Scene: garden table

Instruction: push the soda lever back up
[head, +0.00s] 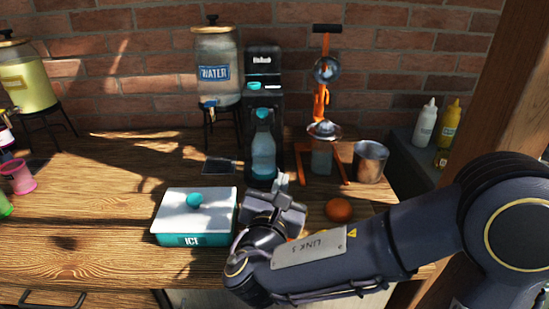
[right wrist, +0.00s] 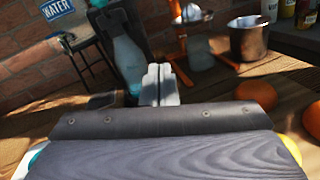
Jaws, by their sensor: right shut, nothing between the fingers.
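The black soda machine (head: 263,62) stands at the back of the table against the brick wall. A small teal part (head: 254,86), which looks like its lever, sits on its front below the head; I cannot tell its exact angle. A blue-tinted bottle (head: 263,150) stands upright at the machine's front and also shows in the right wrist view (right wrist: 128,62). My right gripper (head: 281,180) is shut and empty, in front of and below the machine, apart from the lever. The lever is not clear in the right wrist view, where the closed fingers (right wrist: 159,85) point toward the bottle's right side.
A water dispenser (head: 216,68) stands left of the machine. An orange juicer press (head: 322,100) and a metal cup (head: 370,160) stand right. A white-lidded ice box (head: 195,212) sits left of my right gripper. An orange (head: 338,209) lies near my forearm. The left-middle table is mostly clear.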

